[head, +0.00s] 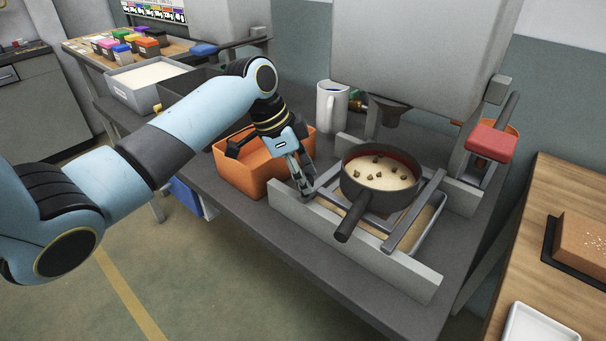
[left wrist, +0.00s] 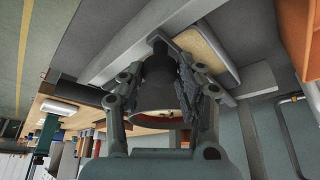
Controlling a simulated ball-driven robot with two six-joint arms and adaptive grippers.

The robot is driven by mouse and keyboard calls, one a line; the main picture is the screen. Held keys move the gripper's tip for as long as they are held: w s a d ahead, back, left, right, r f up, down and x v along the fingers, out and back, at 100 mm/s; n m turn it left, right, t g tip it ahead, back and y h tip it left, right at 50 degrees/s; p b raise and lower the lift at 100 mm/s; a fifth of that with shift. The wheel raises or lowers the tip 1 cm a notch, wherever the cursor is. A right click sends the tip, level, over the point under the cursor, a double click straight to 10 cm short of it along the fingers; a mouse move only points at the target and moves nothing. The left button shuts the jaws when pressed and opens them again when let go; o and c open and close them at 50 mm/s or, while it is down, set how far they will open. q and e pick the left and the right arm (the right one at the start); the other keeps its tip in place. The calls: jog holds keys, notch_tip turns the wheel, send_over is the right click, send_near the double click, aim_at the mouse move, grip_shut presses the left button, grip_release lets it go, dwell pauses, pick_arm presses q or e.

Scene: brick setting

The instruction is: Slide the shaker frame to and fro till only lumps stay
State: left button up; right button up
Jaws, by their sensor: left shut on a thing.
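The shaker frame (head: 416,212) is a set of grey bars lying between two pale rails. A dark round sieve (head: 396,201) with a stubby handle and reddish inner rim sits on it. Pale powder with several brown lumps (head: 376,174) lies in the sieve. A shallow tray (head: 436,228) with pale powder is partly hidden underneath. My left gripper (head: 306,190) is shut on the frame's left side, though its fingers hide the contact. In the left wrist view the gripper (left wrist: 172,72) has the dark sieve (left wrist: 157,82) showing between its fingers. My right gripper is out of view.
An orange bin (head: 255,170) stands left of the rails, close to my left wrist. A white mug (head: 330,108) stands behind. A large grey hopper (head: 415,55) overhangs the sieve. The front rail (head: 350,240) borders the bench; bench in front is clear.

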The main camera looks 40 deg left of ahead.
pick_arm(q)
grip_shut()
jog(key=a, duration=0.3)
jog(key=shift+w+a+p, duration=0.1)
jog(key=shift+a+p, duration=0.1)
jog(key=shift+p, duration=0.1)
jog(key=o, duration=0.9)
grip_release()
jog(key=shift+d, duration=0.1)
jog(key=v, duration=1.2)
